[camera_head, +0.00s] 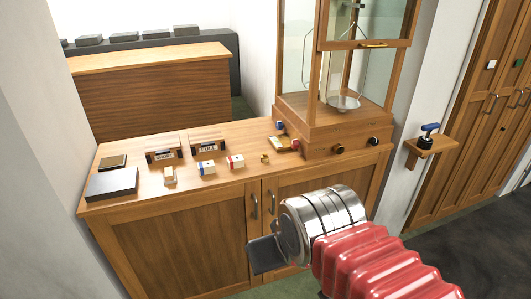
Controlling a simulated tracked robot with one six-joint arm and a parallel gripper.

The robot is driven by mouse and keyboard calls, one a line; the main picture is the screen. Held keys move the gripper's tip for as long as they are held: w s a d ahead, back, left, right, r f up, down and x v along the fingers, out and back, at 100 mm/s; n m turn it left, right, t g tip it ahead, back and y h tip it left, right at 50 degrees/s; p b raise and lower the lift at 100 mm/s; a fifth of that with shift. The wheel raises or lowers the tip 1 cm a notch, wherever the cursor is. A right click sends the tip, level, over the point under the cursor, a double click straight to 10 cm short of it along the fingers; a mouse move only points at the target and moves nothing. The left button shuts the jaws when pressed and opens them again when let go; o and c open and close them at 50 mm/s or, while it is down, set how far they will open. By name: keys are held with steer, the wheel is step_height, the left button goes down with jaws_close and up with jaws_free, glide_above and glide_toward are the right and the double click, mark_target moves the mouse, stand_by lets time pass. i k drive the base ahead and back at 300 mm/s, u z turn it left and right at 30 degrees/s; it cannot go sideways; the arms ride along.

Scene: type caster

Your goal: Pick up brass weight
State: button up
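A small brass-coloured piece (264,158), which looks like the brass weight, sits on the wooden cabinet top (225,168), in front of the glass balance case. It is too small to make out its exact shape. My gripper (262,255) is at the lower middle, in front of the cabinet doors in the picture and apart from the brass piece. Its dark end shows at the left of my silver wrist. I cannot tell whether the fingers are open or shut, and nothing shows held in them.
The balance case (330,122) with a hanging pan (344,102) stands at the right of the top. Small blocks (206,168), (236,162), two labelled stands (162,154), (207,145) and a dark slab (112,184) lie to the left. A wall shelf (431,146) holds a blue-handled stamp (427,132).

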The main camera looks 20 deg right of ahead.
mark_target(264, 158)
steer(key=u, duration=0.05)
steer(key=i, duration=1.3)
